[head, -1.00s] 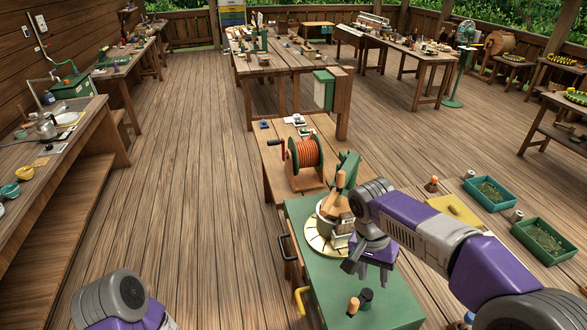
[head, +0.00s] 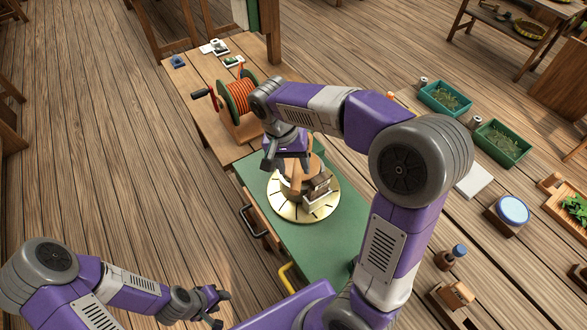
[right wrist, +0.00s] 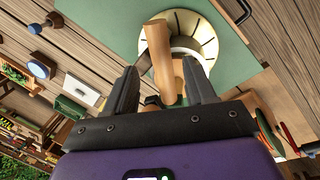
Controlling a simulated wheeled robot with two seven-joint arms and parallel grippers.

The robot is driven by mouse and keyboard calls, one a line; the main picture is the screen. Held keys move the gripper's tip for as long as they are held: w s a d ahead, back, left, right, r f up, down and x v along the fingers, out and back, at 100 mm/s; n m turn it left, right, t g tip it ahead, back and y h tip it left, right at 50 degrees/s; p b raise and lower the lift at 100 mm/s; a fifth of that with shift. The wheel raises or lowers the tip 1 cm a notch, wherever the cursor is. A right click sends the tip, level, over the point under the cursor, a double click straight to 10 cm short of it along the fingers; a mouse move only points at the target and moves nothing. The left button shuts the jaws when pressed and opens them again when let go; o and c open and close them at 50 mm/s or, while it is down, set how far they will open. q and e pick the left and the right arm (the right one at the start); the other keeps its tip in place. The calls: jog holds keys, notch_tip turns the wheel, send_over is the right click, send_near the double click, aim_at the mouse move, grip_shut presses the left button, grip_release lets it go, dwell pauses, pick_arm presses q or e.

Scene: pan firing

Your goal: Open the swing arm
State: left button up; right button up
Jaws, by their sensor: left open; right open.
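A round pale dial plate (head: 328,214) with dark tick marks lies on the green bench top (head: 330,245). A wooden and metal fixture (head: 317,188) stands on it, partly hidden by my right gripper. My right gripper (head: 284,164) is open, pointing down over the fixture's far left side. In the right wrist view a wooden bar (right wrist: 161,58) shows between its open fingers (right wrist: 158,82); I cannot tell whether they touch it. My left gripper (head: 217,306) is open and empty, low at the left, off the bench.
A reel of orange cord (head: 238,98) with a crank stands on the wooden bench part behind. A black handle (head: 253,221) and a yellow handle (head: 288,278) stick out from the bench's left side. Green trays (head: 446,98) are at the right. Open floor lies left.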

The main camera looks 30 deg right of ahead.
aim_at(296, 174)
jog(key=shift+s+d+f, duration=0.1)
jog(key=shift+d+f, duration=0.05)
jog(key=shift+f, duration=0.8)
jog(key=shift+d+f, duration=0.15)
jog(key=shift+f, duration=0.8)
grip_shut()
